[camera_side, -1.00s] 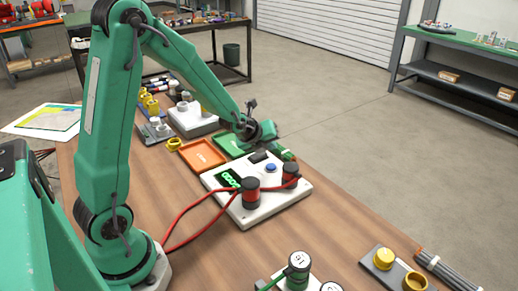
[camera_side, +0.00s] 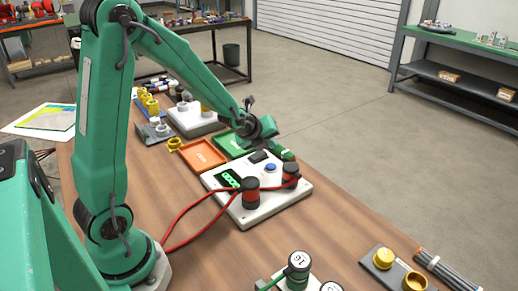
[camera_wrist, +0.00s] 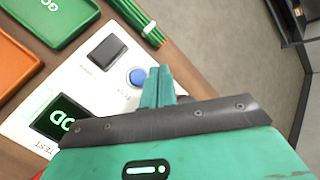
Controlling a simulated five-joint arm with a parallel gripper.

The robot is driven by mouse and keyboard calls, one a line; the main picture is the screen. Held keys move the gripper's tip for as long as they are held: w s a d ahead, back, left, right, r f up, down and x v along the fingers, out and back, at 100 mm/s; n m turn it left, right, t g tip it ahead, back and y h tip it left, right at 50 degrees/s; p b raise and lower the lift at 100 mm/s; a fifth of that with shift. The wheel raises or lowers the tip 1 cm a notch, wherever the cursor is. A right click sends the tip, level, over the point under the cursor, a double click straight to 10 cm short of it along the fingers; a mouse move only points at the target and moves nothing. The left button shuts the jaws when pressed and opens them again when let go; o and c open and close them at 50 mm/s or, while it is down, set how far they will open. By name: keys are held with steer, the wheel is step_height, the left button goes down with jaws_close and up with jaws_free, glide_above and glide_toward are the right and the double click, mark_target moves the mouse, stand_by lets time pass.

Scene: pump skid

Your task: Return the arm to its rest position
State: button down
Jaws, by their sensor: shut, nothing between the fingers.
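My green arm rises at the left of the side view and reaches out over the wooden bench. My gripper (camera_side: 288,155) hangs above the far edge of the white test box. In the wrist view my gripper (camera_wrist: 158,72) shows its green fingers shut together with nothing between them. The fingertips appear over the white test box (camera_wrist: 85,80), close to its blue button (camera_wrist: 138,78). The box also shows in the side view (camera_side: 245,217), with a lit green display (camera_side: 229,181). I cannot tell the exact height of the fingers over it.
An orange tray (camera_side: 202,155) and a green tray (camera_side: 230,143) lie beyond the box. Red cables (camera_side: 200,204) run from its dark posts towards the arm's base. A bundle of green sticks (camera_wrist: 148,30) lies beside the box.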

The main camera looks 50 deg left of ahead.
steer(key=s+d+r+n+g, duration=0.1)
steer(key=s+d+r+n, duration=0.2)
steer(key=s+n, duration=0.5)
steer(key=s+d+r+n+g+h, duration=0.1)
steer(key=s+d+r+n, duration=0.3)
steer(key=s+n, duration=0.3)
steer(key=s+d+r+n+g+h, duration=0.1)
steer(key=s+d+r+n, duration=0.2)
steer(key=s+r+n, duration=0.3)
steer(key=s+n, duration=0.2)
steer(key=s, duration=0.1)
steer(key=shift+s+d+n, duration=0.2)
steer(key=shift+d+n, duration=0.1)
